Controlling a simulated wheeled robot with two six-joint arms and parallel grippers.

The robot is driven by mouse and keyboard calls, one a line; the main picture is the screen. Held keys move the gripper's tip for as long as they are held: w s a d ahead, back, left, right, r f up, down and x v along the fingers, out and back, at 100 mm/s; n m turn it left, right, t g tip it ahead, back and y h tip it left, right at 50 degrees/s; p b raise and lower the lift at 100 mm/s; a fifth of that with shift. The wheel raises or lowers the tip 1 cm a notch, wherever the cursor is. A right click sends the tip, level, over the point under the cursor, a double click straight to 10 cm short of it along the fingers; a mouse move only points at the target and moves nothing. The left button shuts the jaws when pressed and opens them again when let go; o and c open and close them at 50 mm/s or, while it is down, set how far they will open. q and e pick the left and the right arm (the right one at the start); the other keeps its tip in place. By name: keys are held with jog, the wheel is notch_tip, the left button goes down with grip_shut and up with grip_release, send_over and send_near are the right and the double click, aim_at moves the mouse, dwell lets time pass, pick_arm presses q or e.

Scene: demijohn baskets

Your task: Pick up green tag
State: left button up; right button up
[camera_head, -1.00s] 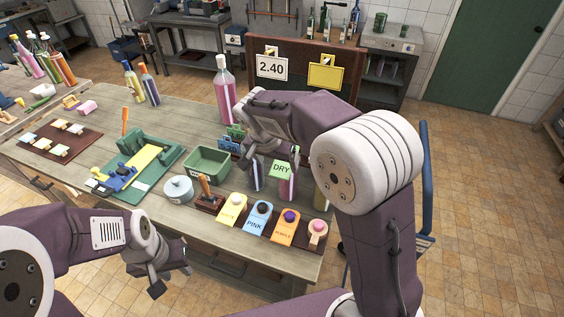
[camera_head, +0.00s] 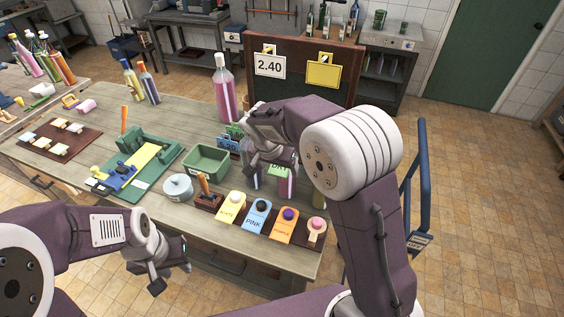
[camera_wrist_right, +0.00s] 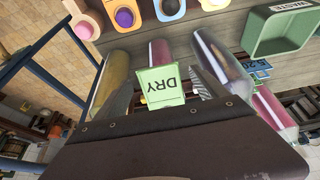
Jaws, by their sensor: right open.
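A green tag reading DRY (camera_wrist_right: 160,86) shows upside down in the right wrist view, in front of a pink bottle (camera_wrist_right: 160,52). My right gripper (camera_wrist_right: 162,90) is open, with one finger on each side of the tag and gaps showing. In the head view the tag (camera_head: 278,168) is partly covered by my right arm, and the right gripper (camera_head: 268,166) is over the bottles there. I cannot tell whether the fingers touch the tag. My left gripper (camera_head: 171,279) is open and empty in front of the table's near edge.
A yellowish bottle (camera_wrist_right: 112,80) and a grey-purple bottle (camera_wrist_right: 222,62) flank the tag. A green tray (camera_head: 207,160), blue tags (camera_head: 228,143) and a row of coloured cards with knobs (camera_head: 257,214) are close by. A tall pink bottle (camera_head: 224,95) stands behind.

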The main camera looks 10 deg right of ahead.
jog(key=c, duration=1.4)
notch_tip(320, 180, up, 10)
jog(key=shift+r+p, duration=0.25)
jog(key=shift+p, duration=0.1)
